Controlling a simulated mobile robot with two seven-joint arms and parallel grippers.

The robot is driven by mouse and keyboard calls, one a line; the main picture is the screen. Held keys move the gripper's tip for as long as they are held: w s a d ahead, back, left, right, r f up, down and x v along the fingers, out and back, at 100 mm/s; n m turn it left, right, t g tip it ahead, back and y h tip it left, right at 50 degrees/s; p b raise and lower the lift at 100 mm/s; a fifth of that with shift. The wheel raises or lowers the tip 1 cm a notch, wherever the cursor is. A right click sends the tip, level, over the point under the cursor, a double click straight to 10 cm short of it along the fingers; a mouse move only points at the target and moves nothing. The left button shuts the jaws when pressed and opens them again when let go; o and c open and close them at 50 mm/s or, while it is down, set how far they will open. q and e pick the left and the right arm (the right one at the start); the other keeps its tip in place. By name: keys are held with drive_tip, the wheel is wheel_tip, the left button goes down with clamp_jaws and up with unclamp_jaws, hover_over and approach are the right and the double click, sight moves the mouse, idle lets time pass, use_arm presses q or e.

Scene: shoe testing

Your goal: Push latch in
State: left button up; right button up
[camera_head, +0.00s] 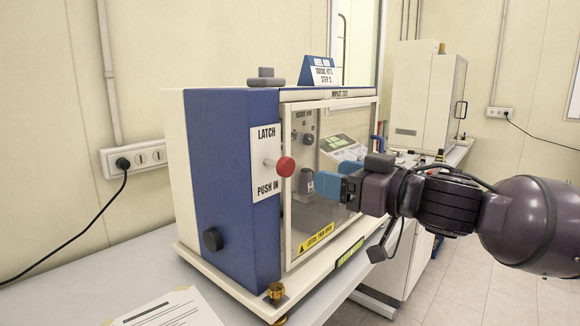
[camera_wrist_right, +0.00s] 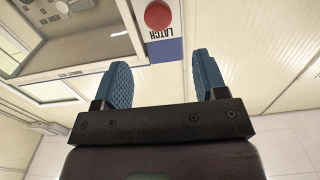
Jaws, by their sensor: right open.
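The latch (camera_head: 285,166) is a red round knob on a short pale stem. My left gripper is not in view.
The test machine (camera_head: 222,150) stands on a light bench (camera_head: 120,285) with a paper sheet (camera_head: 168,310) at the front. Its clear door (camera_head: 325,225) looks closed. A black side knob (camera_head: 212,239) sits below the latch. A white cabinet (camera_head: 428,95) stands behind.

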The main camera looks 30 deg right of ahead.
sight(289, 166)
drive_tip(key=b+x, duration=0.2)
drive_tip(key=x, duration=0.1)
drive_tip(key=b+x, duration=0.2)
drive_tip(key=x, duration=0.1)
drive_tip(key=shift+f, duration=0.25)
drive_tip(key=shift+b+x, duration=0.8)
drive_tip(key=shift+x, duration=0.2)
drive_tip(key=shift+w+a+f+b, duration=0.15)
drive_tip(key=shift+w+b, duration=0.45)
drive_tip(key=shift+b, duration=0.1)
drive_tip(key=shift+w+a+b, duration=0.15)
drive_tip(key=shift+w+b, duration=0.3)
drive_tip(key=shift+w, duration=0.15)
drive_tip(key=shift+a+r, duration=0.1)
drive_tip(key=shift+r, duration=0.25)
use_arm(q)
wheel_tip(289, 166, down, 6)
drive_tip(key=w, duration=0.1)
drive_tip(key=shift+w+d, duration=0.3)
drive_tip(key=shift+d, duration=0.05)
